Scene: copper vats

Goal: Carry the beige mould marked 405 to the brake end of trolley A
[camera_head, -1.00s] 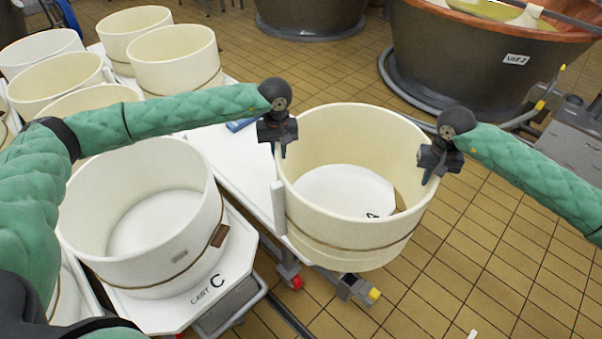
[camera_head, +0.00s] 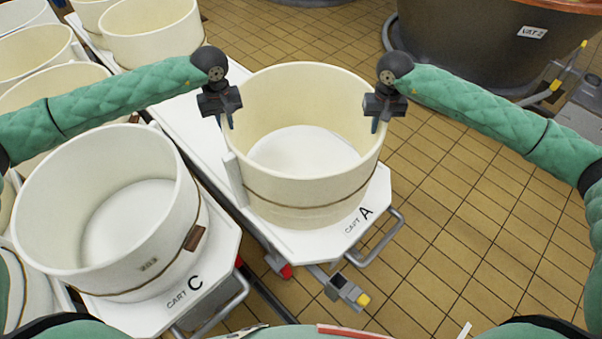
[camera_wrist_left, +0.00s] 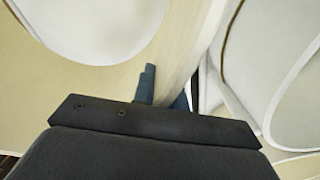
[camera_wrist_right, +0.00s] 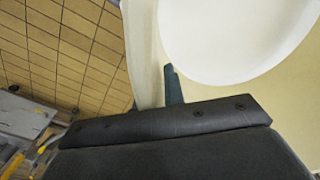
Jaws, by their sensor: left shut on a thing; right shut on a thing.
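The beige mould (camera_head: 310,187) is an open, bottomless ring held upright between my two grippers in the head view. Its number is not readable. It stands on or just above the end of trolley A (camera_head: 352,242), whose white top shows through it and whose "CART A" label shows in front. My left gripper (camera_head: 228,117) is shut on the left rim and my right gripper (camera_head: 378,119) on the right rim. The rim also shows between the fingers in the left wrist view (camera_wrist_left: 180,65) and in the right wrist view (camera_wrist_right: 146,60).
More moulds (camera_head: 150,30) stand behind at upper left. A handle (camera_head: 380,240) and yellow-tipped pedal (camera_head: 350,295) stick out at the near end. Vat 2 (camera_head: 470,50) is at upper right.

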